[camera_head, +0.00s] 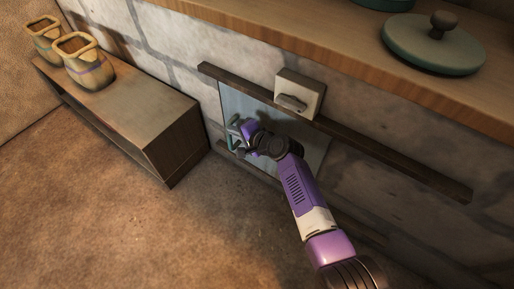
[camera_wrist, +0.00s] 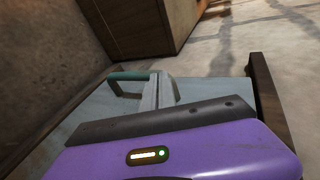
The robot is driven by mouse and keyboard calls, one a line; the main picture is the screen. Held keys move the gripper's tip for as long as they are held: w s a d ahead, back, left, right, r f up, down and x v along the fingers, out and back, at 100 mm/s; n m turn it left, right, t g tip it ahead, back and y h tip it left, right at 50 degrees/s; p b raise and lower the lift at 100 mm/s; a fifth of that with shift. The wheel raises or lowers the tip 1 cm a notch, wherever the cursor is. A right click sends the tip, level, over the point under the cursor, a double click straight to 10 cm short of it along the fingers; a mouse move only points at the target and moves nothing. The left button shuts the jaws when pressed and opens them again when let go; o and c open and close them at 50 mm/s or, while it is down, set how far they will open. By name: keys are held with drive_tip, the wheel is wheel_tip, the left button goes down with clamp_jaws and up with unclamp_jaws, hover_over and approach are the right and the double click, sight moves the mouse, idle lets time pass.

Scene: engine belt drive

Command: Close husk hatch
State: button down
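The hatch is a flat pale blue-grey panel (camera_head: 240,98) set low against the stone wall, between dark wooden rails. Its teal handle (camera_head: 232,144) is near the panel's left side; the handle also shows in the wrist view (camera_wrist: 128,75). My gripper (camera_head: 236,127) is at the handle, in front of the panel. In the wrist view its grey fingers (camera_wrist: 158,92) are close together and overlap the handle's right end. I cannot tell whether they are clamped on the handle. My arm hides part of the panel.
A beige box with a dark grip (camera_head: 299,95) sits at the upper rail (camera_head: 390,150). A low wooden bench (camera_head: 130,95) with two jars (camera_head: 84,60) stands at the left. A wooden counter (camera_head: 330,35) with a teal lid (camera_head: 432,44) overhangs above. The floor in front is clear.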

drive_tip(key=w+a+b, duration=0.1)
drive_tip(key=a, duration=0.1)
drive_tip(key=w+a+b, duration=0.1)
drive_tip(key=w+a, duration=0.1)
drive_tip(key=shift+w+a+r, duration=0.15)
drive_tip(key=shift+w+a, duration=0.05)
drive_tip(key=shift+a, duration=0.1)
drive_tip(key=shift+a+r, duration=0.1)
drive_tip(key=f+p+v, duration=0.1)
drive_tip(key=p+v, duration=0.6)
drive_tip(key=v, duration=0.7)
drive_tip(key=shift+s+d+f+p, duration=0.25)
drive_tip(key=shift+s+d+p, duration=0.05)
drive_tip(key=shift+d+p, duration=0.1)
drive_tip(key=shift+w, duration=0.1)
